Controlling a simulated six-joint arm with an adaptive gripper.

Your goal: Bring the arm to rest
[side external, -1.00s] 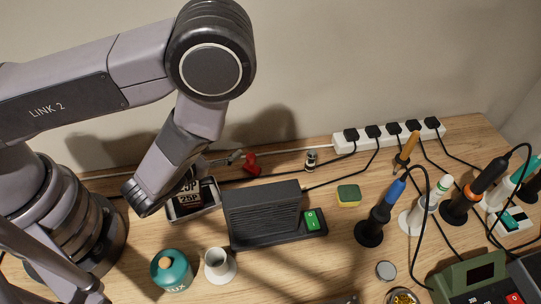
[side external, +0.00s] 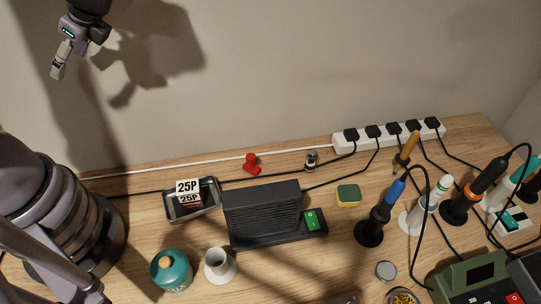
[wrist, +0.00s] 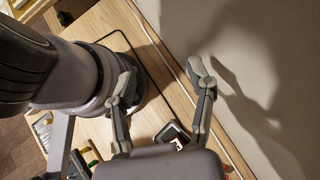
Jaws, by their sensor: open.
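My gripper (side external: 60,62) is high at the upper left of the side external view, in front of the wall and well above the bench. It is apart from everything on the bench. In the wrist view my gripper (wrist: 161,84) has its two fingers spread with nothing between them. Most of my arm is outside the side external view; my base and lower links show at its left edge.
On the wooden bench (side external: 130,225) stand a dark tray (side external: 208,208) with 25P labels, a black box (side external: 262,213) with a green switch, a teal canister (side external: 171,270), a white power strip (side external: 390,136) and several soldering irons at right. The space around my gripper is clear.

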